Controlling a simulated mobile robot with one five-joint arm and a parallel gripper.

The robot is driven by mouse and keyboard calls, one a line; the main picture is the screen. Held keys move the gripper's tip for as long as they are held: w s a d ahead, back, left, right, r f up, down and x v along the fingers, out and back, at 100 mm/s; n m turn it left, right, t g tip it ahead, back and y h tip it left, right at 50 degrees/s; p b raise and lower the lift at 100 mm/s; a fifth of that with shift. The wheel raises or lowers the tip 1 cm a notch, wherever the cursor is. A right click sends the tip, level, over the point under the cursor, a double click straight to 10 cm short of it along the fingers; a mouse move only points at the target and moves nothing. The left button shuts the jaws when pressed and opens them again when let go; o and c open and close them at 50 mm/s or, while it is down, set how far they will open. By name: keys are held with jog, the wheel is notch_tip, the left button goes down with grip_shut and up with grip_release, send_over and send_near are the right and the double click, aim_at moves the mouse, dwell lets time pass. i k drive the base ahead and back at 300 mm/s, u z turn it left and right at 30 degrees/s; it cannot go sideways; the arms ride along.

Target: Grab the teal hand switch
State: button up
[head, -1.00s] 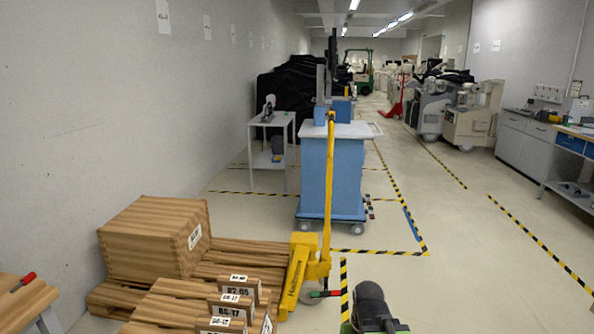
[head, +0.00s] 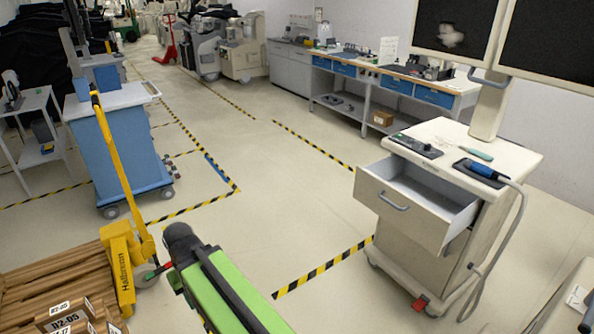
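A small slim teal-handled item (head: 474,152) lies on the top of the white cart at the right. Beside it, a blue-teal cylinder (head: 484,170) with a cable lies on a dark pad; it looks like a hand switch, though the small size leaves this uncertain. My green and black arm reaches up from the bottom centre, over the floor and well left of the cart. I cannot make out my gripper's fingers. Nothing of my arm touches the cart.
The white cart (head: 408,247) has an open, seemingly empty drawer (head: 432,195) facing left. A dark device (head: 417,145) sits on its top, and monitors rise behind. A yellow pallet truck (head: 118,255) and blue cart (head: 130,150) stand left. The middle floor is clear.

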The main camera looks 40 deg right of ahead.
aim_at(480, 154)
jog(key=z, duration=2)
